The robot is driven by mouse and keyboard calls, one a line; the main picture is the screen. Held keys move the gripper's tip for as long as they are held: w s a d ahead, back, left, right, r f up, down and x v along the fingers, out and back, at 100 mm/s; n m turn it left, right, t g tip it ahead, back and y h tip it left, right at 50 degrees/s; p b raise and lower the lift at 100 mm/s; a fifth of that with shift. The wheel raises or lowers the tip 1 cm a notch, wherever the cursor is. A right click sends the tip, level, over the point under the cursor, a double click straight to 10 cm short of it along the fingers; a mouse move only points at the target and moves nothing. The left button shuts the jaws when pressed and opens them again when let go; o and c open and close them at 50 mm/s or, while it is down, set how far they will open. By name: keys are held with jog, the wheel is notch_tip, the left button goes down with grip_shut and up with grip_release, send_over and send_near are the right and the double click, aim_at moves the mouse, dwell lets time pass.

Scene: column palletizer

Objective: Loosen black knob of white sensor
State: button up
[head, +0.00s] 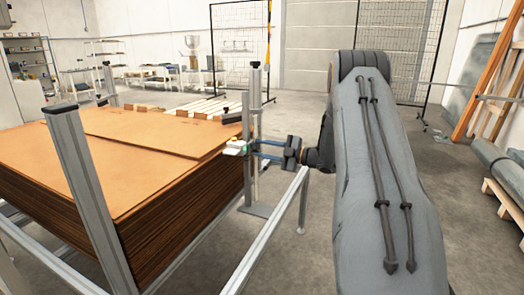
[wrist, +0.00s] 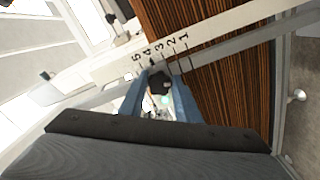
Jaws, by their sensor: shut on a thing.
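The black knob (wrist: 159,82) shows in the wrist view between the blue fingers of my gripper (wrist: 160,88), in front of a pale bar marked with numbers 1 to 5. My gripper is shut on the knob. In the head view my gripper (head: 251,147) reaches left to the post at the stack's corner. The white sensor (head: 235,147) sits at the fingertips there, with a small green spot on it. In the wrist view the sensor's body is mostly hidden behind the fingers and knob.
A tall stack of brown sheets (head: 150,145) stands left of my gripper, with a grey metal post (head: 85,190) at its near corner. A metal rail (head: 268,235) runs in front. Open floor lies to the right, before a pallet (head: 503,198) at the right edge.

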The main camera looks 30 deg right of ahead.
jog(key=shift+n, duration=0.4)
jog(key=o, duration=1.1)
jog(key=v, duration=0.7)
jog(key=shift+s+d, duration=0.25)
jog(key=shift+d, duration=0.05)
